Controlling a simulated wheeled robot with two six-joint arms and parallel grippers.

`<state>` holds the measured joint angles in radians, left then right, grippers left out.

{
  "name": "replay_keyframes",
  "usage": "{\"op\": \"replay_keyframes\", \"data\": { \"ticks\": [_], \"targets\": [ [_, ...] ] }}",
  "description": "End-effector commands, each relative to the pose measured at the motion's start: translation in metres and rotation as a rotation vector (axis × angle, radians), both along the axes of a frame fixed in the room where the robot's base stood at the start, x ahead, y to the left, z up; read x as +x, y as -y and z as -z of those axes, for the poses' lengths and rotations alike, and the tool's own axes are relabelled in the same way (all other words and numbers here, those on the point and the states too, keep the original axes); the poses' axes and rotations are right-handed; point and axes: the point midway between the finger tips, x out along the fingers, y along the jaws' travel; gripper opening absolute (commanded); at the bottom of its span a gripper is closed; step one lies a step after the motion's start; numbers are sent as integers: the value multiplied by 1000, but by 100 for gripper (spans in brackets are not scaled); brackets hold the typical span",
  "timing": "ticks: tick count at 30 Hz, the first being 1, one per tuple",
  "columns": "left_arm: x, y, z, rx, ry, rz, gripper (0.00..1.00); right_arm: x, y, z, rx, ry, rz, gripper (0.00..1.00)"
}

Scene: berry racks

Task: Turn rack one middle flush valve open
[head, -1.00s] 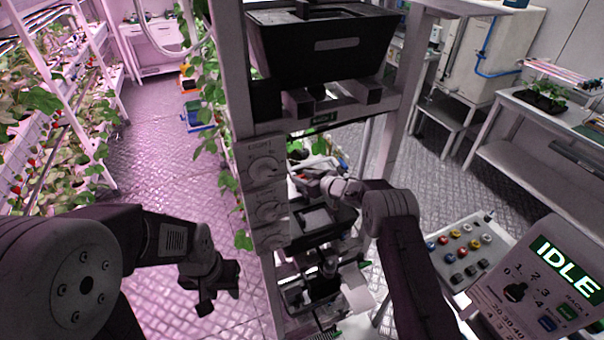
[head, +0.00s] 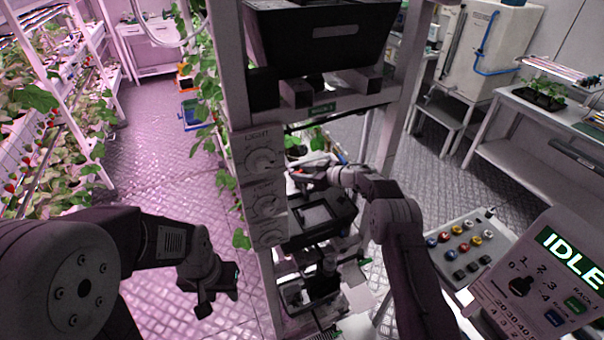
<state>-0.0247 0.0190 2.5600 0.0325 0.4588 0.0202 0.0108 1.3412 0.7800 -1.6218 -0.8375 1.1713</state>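The near rack stands in the middle, with a white post (head: 232,60) on its left. My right arm reaches from the right into the opening at the rack's middle level. My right gripper (head: 308,177) is there, just right of the post, small and foreshortened, so its finger opening is unclear. A small reddish part (head: 318,167) shows beside it; I cannot tell whether it is the flush valve handle or whether the gripper touches it. No flush valve is clearly identifiable. My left gripper (head: 218,292) hangs left of the rack, open and empty.
A panel of knobs (head: 262,160) is on the rack's left post. A black bin (head: 325,38) is above, and a black tray (head: 325,215) is below my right gripper. A button box (head: 462,245) and an IDLE console (head: 535,290) stand at the right. The left aisle floor is clear.

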Motion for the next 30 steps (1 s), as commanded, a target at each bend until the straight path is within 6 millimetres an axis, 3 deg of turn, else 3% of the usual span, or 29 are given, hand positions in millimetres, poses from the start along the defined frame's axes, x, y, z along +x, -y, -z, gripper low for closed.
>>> {"op": "replay_keyframes", "data": {
  "ticks": [2, 18, 24, 30],
  "targets": [
    [0, 0, 0, 0, 0, 0, 36, -1, 1, 2, -3, -3, 0, 62],
    [0, 0, -5, 0, 0, 0, 36, -1, -1, -2, 0, -2, 12, 62],
    [0, 0, -28, 0, 0, 0, 36, -4, -3, -5, 0, -6, 129, 62],
    [0, 0, -17, 0, 0, 0, 36, -5, -6, 3, 0, -2, 278, 62]
  ]
}}
